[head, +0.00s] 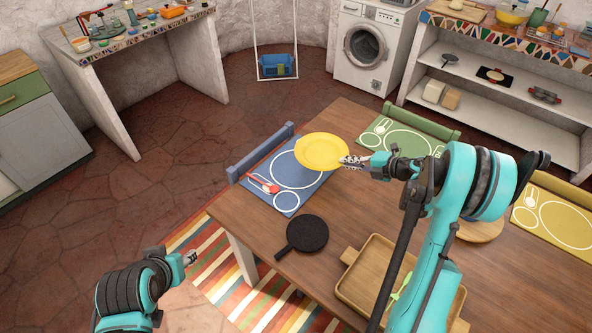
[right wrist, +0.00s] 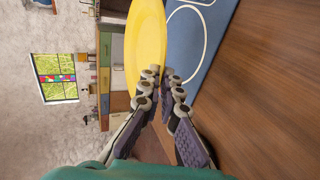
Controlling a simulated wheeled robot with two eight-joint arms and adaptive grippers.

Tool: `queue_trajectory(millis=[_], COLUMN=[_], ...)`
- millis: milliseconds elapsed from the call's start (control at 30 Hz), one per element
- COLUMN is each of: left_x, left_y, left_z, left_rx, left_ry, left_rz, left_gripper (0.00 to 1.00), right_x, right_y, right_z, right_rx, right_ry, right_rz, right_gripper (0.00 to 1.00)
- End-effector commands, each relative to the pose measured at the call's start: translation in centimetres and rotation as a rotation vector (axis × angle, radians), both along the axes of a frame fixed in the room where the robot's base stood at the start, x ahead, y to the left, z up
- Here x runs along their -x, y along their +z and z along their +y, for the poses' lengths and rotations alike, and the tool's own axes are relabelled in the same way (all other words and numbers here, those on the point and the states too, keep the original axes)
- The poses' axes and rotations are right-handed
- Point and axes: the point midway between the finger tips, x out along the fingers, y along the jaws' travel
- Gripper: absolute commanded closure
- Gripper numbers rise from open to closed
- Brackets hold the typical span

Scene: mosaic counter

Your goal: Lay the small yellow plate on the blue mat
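The small yellow plate (head: 320,151) is over the upper right part of the blue mat (head: 281,203). My right gripper (head: 352,162) is shut on the plate's near right rim. In the right wrist view, the rim of the yellow plate (right wrist: 146,42) lies between the fingertips (right wrist: 158,82), with the blue mat (right wrist: 203,35) beside it. The plate looks raised above the mat, and it hides the mat's far corner. A printed white circle shows on the mat. My left gripper (head: 190,258) is away from the table at lower left, too small to read.
A red-handled utensil (head: 263,184) lies on the mat's left part. A black pan (head: 306,234) and a wooden tray (head: 376,252) stand nearer on the table. A green mat (head: 410,127) lies behind, a yellow mat (head: 556,222) at right. A blue chair back (head: 258,152) borders the table.

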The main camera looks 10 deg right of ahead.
Motion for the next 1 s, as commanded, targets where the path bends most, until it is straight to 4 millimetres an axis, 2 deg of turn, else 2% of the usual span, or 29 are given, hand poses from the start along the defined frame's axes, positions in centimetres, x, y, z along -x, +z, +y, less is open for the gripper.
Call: queue_trajectory(millis=[67, 167, 267, 600, 700, 867, 1000], left_x=[0.0, 0.0, 0.0, 0.0, 0.0, 0.0, 0.0], left_y=[-0.2, -0.4, -1.0, -3.9, -4.3, -4.5, -5.4], left_z=[0.0, 0.0, 0.0, 0.0, 0.0, 0.0, 0.0], left_rx=[0.0, 0.0, 0.0, 0.0, 0.0, 0.0, 0.0], left_ry=[0.0, 0.0, 0.0, 0.0, 0.0, 0.0, 0.0], left_rz=[0.0, 0.0, 0.0, 0.0, 0.0, 0.0, 0.0], left_gripper=[0.6, 0.6, 0.6, 0.6, 0.6, 0.6, 0.6], right_x=[0.0, -0.1, -0.9, -5.9, -6.9, -7.4, -7.5], right_y=[-1.0, -1.7, -2.8, -7.6, -8.3, -8.8, -10.5], right_z=[-1.3, -1.6, -0.6, 5.3, 6.3, 6.9, 6.9], right_rx=[-0.003, -0.002, -0.002, -0.001, -0.002, -0.002, -0.002], right_ry=[0.025, 0.047, 0.056, 0.055, 0.052, 0.051, 0.049], right_rz=[-0.002, -0.002, -0.002, 0.0, 0.0, -0.001, -0.001], right_gripper=[1.0, 1.0, 1.0, 1.0, 1.0, 1.0, 1.0])
